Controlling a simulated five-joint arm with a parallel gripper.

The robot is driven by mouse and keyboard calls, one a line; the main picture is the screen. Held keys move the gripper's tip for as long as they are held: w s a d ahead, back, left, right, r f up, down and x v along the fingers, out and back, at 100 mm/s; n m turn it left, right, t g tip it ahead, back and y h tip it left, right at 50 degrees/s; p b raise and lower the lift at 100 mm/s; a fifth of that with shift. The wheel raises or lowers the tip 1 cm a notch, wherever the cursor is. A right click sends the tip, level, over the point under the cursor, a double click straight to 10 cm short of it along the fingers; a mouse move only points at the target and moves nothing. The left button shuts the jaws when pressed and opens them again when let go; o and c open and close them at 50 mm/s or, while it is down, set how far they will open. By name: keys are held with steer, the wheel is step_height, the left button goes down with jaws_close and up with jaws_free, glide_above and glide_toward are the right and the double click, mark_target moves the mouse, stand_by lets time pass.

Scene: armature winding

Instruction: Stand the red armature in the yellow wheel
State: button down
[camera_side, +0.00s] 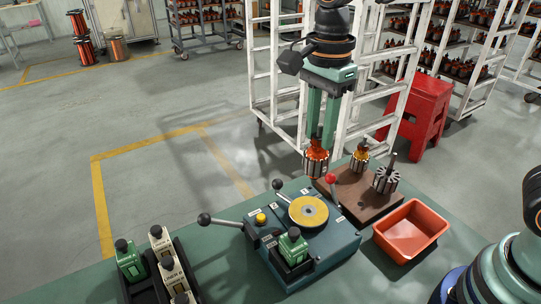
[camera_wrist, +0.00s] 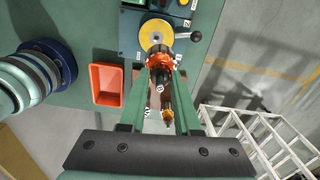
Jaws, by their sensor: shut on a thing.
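My gripper (camera_side: 319,140) points down and is shut on the red armature (camera_side: 316,164), holding it upright by its upper end. The armature has a slotted steel core and red-orange windings; it hangs in the air, clear of any surface. The yellow wheel (camera_side: 308,211) lies flat and empty on top of the blue-green machine (camera_side: 330,247), lower and slightly left of the armature in the side view. In the wrist view the red armature (camera_wrist: 160,62) sits between the fingers and covers part of the yellow wheel (camera_wrist: 156,29). Its lower end is hidden there.
A brown board (camera_side: 365,200) behind the machine holds an orange-wound armature (camera_side: 359,158) and a bare grey one (camera_side: 386,178). A red-knobbed lever (camera_side: 331,178) rises beside the wheel. An orange bin (camera_side: 411,231) stands right. Green and cream blocks (camera_side: 166,262) stand front left.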

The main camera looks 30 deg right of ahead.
mark_target(316, 155)
steer(key=shift+s+a+f, duration=0.4)
steer(key=shift+s+a, duration=0.15)
steer(key=shift+a, duration=0.1)
steer(key=shift+f, duration=3.5)
steer(key=c, duration=0.5)
jaws_free()
steer(key=shift+c, duration=0.2)
steer(key=shift+r, duration=2.25)
